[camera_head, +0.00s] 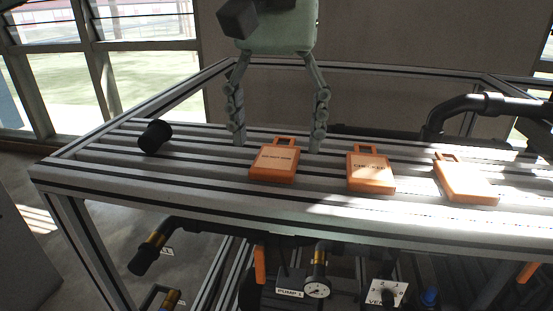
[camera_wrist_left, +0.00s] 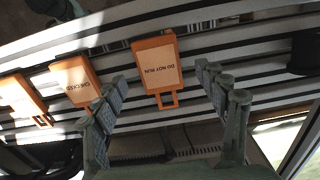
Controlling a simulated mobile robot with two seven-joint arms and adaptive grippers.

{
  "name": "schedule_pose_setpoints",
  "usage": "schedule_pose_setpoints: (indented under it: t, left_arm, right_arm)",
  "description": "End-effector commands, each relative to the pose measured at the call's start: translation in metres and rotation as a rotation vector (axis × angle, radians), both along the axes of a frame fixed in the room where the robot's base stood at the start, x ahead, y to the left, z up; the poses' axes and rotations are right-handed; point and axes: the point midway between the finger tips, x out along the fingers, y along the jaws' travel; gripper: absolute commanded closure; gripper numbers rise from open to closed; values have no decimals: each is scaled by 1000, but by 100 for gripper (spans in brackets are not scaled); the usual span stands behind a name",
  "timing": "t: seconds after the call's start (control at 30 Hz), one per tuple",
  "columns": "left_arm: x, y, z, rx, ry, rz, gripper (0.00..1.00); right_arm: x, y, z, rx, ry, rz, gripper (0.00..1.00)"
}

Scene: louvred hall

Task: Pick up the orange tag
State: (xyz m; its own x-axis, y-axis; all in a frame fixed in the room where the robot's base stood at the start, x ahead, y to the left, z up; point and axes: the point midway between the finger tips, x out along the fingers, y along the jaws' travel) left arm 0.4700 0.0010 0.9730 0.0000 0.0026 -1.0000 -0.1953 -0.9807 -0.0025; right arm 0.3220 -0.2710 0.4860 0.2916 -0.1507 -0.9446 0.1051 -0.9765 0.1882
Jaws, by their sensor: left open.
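Three orange tags with handle loops lie on the slatted bench. The left one, the DO NOT RUN tag (camera_head: 274,163), also shows in the left wrist view (camera_wrist_left: 157,66). The middle one, the CHECKED tag (camera_head: 370,173), also shows there (camera_wrist_left: 75,82). The right tag (camera_head: 467,182) lies partly in bright sun, its label unreadable; it is at the left of the wrist view (camera_wrist_left: 22,100). My left gripper (camera_head: 277,147) is open and empty, pointing down, with its fingers spread either side of the DO NOT RUN tag's loop end. It also shows in the wrist view (camera_wrist_left: 161,74). My right gripper is out of view.
A black cylinder (camera_head: 155,136) lies at the bench's left. A dark pipe (camera_head: 489,104) bends over the back right. Below the bench are a gauge (camera_head: 317,288), a pump label (camera_head: 289,293) and pipework. Bare slats lie between the cylinder and the tags.

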Motion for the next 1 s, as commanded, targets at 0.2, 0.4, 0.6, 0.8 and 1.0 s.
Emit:
schedule_pose_setpoints:
  t: [0.2, 0.4, 0.6, 0.8, 1.0]
  left_arm:
    - [0, 0, -20, -2, 0, 0, 28]
    - [0, 0, -20, -2, 0, 0, 28]
    - [0, 0, -20, -3, 1, 0, 52]
    - [0, -1, -20, -3, 1, 0, 72]
    - [0, -1, -19, -3, 0, 0, 72]
  right_arm:
    - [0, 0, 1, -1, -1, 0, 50]
    - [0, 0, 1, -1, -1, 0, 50]
    - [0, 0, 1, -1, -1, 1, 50]
    - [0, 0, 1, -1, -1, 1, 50]
    - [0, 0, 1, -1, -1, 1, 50]
